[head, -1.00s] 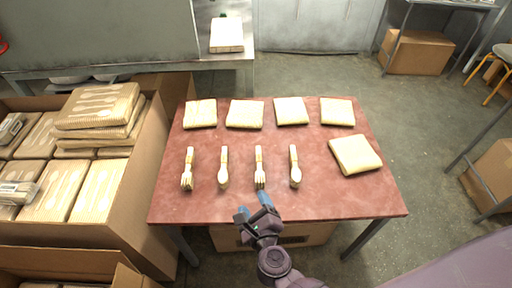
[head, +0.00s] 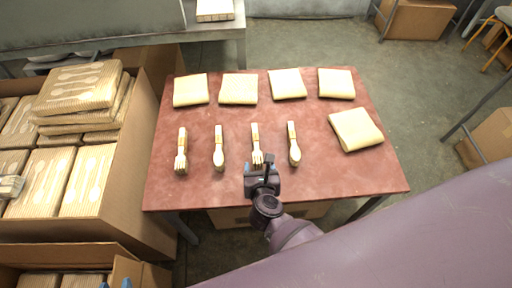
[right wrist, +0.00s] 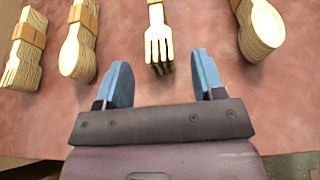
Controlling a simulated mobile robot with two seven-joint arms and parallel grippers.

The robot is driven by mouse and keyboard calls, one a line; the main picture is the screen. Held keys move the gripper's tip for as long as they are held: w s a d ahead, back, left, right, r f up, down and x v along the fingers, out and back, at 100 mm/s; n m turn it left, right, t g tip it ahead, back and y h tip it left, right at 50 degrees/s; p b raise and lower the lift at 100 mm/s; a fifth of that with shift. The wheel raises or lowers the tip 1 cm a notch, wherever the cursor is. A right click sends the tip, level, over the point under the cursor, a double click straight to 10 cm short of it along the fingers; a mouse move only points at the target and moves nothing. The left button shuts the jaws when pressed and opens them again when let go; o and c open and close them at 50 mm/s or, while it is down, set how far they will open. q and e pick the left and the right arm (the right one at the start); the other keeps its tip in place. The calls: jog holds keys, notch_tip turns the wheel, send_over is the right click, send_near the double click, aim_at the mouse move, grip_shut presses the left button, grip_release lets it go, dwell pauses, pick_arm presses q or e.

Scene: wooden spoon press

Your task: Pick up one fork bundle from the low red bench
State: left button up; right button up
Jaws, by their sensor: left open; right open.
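The low red bench (head: 330,180) carries a row of banded wooden cutlery bundles. One fork bundle (head: 256,146) lies right of centre, tines toward me; another fork bundle (head: 181,152) lies at the row's left end. My right gripper (head: 262,167) is open and empty at the near end of the right-hand fork bundle. In the right wrist view, that bundle's tines (right wrist: 158,48) point at the gap between the blue fingers, and the other fork bundle (right wrist: 24,52) is far left. My left gripper (head: 115,285) shows only its blue fingertips at the bottom edge, apart and empty.
Spoon bundles lie on both sides of the right-hand fork bundle, one left (head: 219,150) and one right (head: 294,147). Several folded cream packs (head: 238,89) line the bench's back and right. An open carton (head: 140,175) of packed cutlery stands close on the left.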

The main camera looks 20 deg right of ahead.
aim_at(258, 159)
jog(key=shift+w+f, duration=0.1)
jog(key=shift+w, duration=0.05)
jog(key=x, duration=0.3)
jog(key=shift+w+d+f+b, duration=0.15)
jog(key=shift+w+b, duration=0.25)
jog(key=shift+w+d+f, duration=0.1)
jog(key=shift+w+f, duration=0.05)
jog(key=shift+w, duration=0.45)
jog(key=c, duration=1)
